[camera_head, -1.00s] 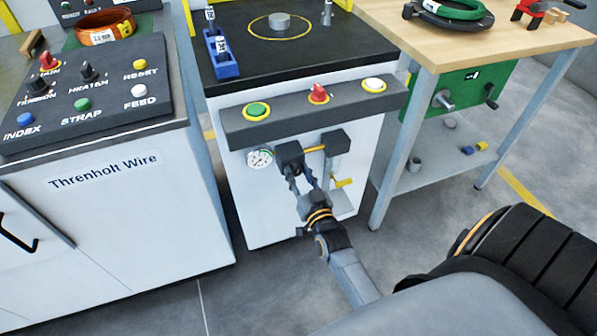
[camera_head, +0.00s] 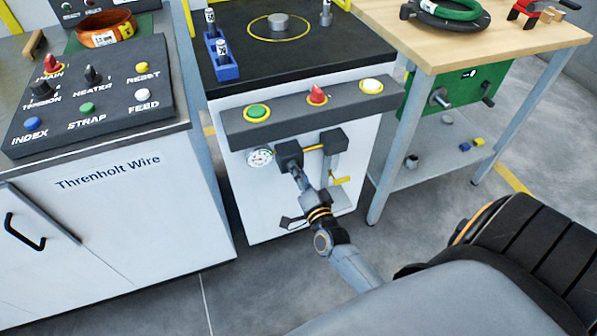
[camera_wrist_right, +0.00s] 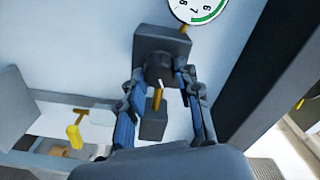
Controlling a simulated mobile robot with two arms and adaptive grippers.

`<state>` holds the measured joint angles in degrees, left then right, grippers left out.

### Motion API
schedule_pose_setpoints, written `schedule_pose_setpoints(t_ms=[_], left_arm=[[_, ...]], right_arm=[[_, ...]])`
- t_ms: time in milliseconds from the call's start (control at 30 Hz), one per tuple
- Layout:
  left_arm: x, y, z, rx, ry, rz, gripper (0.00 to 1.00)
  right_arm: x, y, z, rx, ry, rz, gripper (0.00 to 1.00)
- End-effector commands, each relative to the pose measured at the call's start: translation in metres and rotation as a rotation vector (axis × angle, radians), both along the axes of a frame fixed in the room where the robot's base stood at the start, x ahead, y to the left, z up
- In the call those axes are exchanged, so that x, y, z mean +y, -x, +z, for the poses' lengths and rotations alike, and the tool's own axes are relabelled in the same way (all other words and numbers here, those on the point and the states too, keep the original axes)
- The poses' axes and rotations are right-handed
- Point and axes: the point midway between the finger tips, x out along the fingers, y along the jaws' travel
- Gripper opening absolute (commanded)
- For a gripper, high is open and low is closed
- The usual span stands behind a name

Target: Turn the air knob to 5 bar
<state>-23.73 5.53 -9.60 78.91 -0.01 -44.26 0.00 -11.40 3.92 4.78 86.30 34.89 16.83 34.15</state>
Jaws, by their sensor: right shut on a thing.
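The air knob (camera_wrist_right: 160,70) is a round dark knob on the block-shaped air regulator (camera_head: 289,153), on the front of the middle white cabinet. My right gripper (camera_wrist_right: 161,80) is shut on the knob, one blue-padded finger on each side in the wrist view. In the head view the right gripper (camera_head: 298,178) reaches up to the regulator and largely hides the knob. The round white pressure gauge (camera_head: 259,158) sits left of the regulator; its reading is too small to tell. The wrist view shows only part of the gauge (camera_wrist_right: 199,8), with a green arc. My left gripper is out of view.
A brass pipe joins the regulator to a second dark block (camera_head: 333,140) on the right, with a yellow-handled valve (camera_head: 341,181) below. A button panel (camera_head: 312,108) juts out above. A wooden-topped bench (camera_head: 470,40) stands right; a control console (camera_head: 90,95) stands left.

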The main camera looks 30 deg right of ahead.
Motion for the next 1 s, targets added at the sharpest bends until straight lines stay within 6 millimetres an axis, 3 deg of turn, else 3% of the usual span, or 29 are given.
schedule_pose_setpoints(t_ms=[333, 1000], left_arm=[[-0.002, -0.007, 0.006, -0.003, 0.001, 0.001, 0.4], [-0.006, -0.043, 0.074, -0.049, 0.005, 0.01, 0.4]], right_arm=[[-0.001, 0.0, -0.001, -0.079, -0.32, 0.0, 0.02], [-0.001, 0.0, -0.004, -0.226, -0.921, 0.0, 0.02]])
